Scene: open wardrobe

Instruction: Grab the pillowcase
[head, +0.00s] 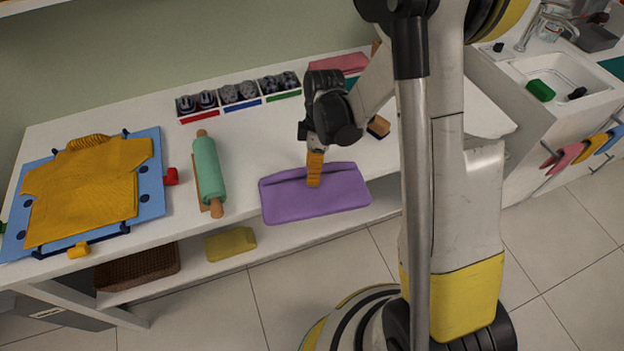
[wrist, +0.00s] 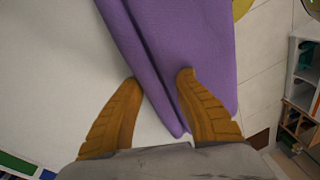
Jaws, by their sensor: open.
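The pillowcase (head: 318,199) is a flat, folded purple cloth at the front edge of the white table, with its front part reaching over the edge. It also fills the upper middle of the wrist view (wrist: 172,55). My gripper (head: 314,181) points down at the back part of the cloth, near its middle. In the wrist view its two orange fingers (wrist: 158,85) are spread apart. The right finger overlaps the purple cloth and the left finger is over the white tabletop beside a cloth edge. Whether the fingertips touch the cloth cannot be told.
Left of the cloth lies a green rolling pin (head: 207,172). A yellow shirt (head: 85,190) lies on a blue board (head: 150,190) at the far left. Labelled bins (head: 240,105) line the back. A yellow cloth (head: 230,244) is on the shelf below. A sink (head: 560,80) stands right.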

